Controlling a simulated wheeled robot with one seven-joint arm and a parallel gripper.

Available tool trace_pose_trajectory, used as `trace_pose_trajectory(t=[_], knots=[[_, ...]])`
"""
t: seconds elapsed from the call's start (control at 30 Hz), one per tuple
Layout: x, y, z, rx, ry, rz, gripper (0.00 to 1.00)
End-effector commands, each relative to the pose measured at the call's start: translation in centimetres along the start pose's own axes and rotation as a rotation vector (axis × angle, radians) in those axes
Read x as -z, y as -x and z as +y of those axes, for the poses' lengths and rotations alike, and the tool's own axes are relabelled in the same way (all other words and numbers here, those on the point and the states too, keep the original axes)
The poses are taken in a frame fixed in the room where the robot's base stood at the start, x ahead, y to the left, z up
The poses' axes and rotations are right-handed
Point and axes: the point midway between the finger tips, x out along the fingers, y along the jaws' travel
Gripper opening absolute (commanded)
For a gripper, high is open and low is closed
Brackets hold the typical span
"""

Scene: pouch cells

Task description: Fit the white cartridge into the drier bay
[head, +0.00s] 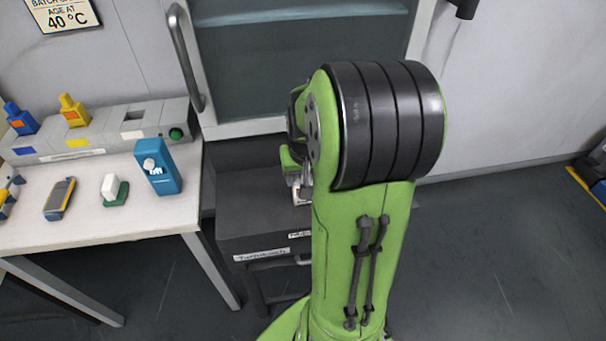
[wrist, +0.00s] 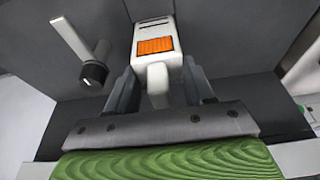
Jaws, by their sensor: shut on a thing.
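My gripper (wrist: 159,82) is shut on the white cartridge (wrist: 154,30), which has an orange ribbed panel and a dark slot near its end. The cartridge's pale grip sits between the two dark fingers. In the head view my own arm hides most of the gripper, and only a small white and orange bit of the cartridge (head: 302,194) shows, above the dark cabinet. I cannot make out the drier bay for certain. A grey block (head: 100,140) on the bench holds a blue and a yellow cartridge and has a dark empty slot (head: 133,116).
The white bench (head: 150,215) carries a blue device (head: 158,168), a white piece on a green base (head: 112,188) and a yellow-grey handheld (head: 60,198). A dark cabinet (head: 235,225) stands right of it, below a glazed front (head: 300,60).

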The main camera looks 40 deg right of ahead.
Motion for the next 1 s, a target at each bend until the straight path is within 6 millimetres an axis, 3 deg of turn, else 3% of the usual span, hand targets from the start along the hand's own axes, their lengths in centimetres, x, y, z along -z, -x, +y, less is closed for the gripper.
trace_pose_trajectory(t=[0.3, 0.33, 0.47, 0.8, 0.87, 1.0], knots=[[-0.2, -0.7, 0.0, 0.0, 0.0, 0.001, 0.0], [-0.2, -0.7, 0.0, 0.0, 0.0, 0.0, 0.57], [-0.2, -0.7, 0.0, 0.0, 0.0, 0.0, 0.77], [0.0, -0.1, 0.0, 0.0, 0.0, 0.0, 0.78], [0.2, 0.7, 0.0, 0.0, -0.001, 0.0, 0.78], [0.4, 4.5, 0.0, -0.002, 0.0, 0.007, 0.78]])
